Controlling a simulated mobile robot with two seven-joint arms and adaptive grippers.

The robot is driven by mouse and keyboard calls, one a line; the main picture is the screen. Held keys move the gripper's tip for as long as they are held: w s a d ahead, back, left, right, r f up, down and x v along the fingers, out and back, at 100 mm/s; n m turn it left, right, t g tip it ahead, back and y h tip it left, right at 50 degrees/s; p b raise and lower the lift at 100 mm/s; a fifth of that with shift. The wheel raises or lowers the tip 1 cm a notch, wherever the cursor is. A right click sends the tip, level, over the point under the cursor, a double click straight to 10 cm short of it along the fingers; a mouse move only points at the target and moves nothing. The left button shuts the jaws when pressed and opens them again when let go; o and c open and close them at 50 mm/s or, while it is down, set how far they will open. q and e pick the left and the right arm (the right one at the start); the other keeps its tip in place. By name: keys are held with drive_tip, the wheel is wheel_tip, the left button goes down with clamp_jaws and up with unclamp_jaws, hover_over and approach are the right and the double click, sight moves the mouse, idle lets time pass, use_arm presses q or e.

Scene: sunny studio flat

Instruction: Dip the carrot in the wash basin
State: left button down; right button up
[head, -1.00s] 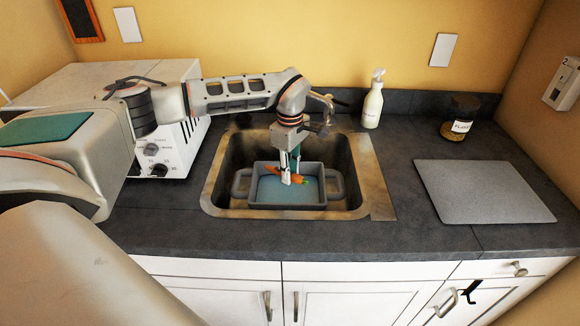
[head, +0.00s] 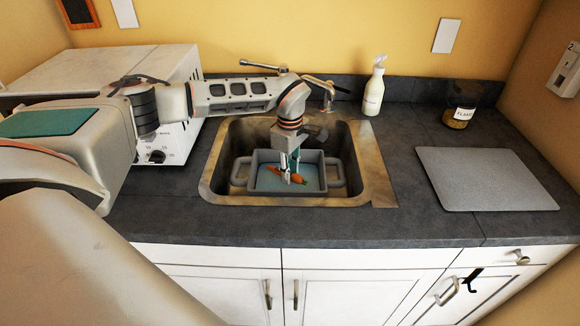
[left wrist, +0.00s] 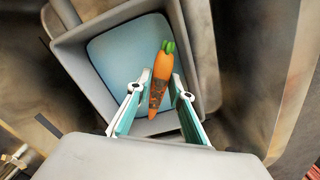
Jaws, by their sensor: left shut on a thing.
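The orange carrot (head: 299,181) has a green top and brown patches towards its pointed end in the left wrist view (left wrist: 163,67). My left gripper (head: 290,176) is shut on it, with one finger on each side (left wrist: 165,90). The grey wash basin (head: 262,192) stands in the sink and holds pale blue water (head: 263,179). The gripper and carrot are inside the basin's outline, over or at the water. I cannot tell how far the carrot is under the surface. My right gripper is not in view.
The sink (head: 215,177) surrounds the basin, with a faucet (head: 327,92) behind. A white soap bottle (head: 374,88), a labelled jar (head: 460,105) and a grey board (head: 485,180) stand or lie to the right. A white oven (head: 180,135) is left of the sink.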

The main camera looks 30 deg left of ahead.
use_arm(q)
drive_tip(key=shift+f+b, duration=1.55)
drive_tip(key=shift+f, duration=2.85)
drive_tip(key=shift+d+r, duration=0.1)
